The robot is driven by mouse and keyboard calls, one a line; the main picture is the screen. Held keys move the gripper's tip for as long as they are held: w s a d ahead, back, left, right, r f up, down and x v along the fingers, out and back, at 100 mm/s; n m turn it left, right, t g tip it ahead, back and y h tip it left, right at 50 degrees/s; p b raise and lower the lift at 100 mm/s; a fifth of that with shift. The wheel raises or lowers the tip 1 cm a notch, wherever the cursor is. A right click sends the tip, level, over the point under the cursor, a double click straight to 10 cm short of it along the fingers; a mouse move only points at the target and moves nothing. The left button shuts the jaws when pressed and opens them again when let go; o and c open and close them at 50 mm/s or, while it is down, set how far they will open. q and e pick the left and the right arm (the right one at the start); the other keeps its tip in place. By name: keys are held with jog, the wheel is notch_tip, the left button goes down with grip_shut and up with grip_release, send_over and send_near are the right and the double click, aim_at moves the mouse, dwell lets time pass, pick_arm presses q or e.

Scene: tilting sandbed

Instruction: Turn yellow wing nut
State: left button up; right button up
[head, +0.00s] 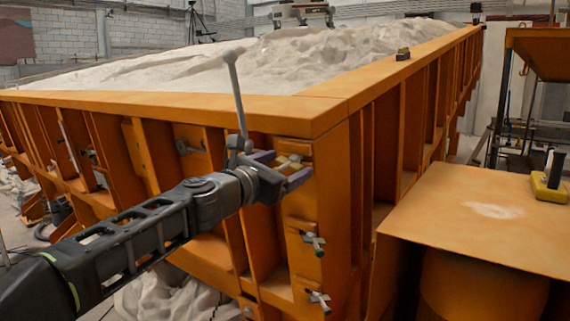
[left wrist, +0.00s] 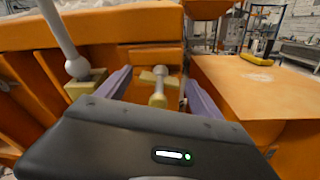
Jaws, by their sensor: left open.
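The yellow wing nut (head: 291,161) sits on the orange sandbed's front face, just below the rim near the corner. It also shows in the left wrist view (left wrist: 147,76), with a grey shaft and a yellow rounded end (left wrist: 157,101) pointing toward me. My left gripper (head: 282,168) is open, its two purple fingers apart. In the left wrist view the fingers (left wrist: 158,79) stand on either side of the wing nut, with gaps visible on both sides. Contact is not visible. My right gripper is not in view.
A grey lever with a ball end (head: 235,90) rises close beside my left gripper. Two more wing-type clamps (head: 313,242) (head: 319,299) sit lower on the sandbed post. The sandbed rim (head: 300,115) is just above. An orange table (head: 470,215) with a yellow-black object (head: 549,180) stands right.

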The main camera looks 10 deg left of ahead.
pick_arm(q)
jog(key=shift+w, duration=0.1)
jog(key=shift+c, duration=0.4)
jog(key=c, duration=1.3)
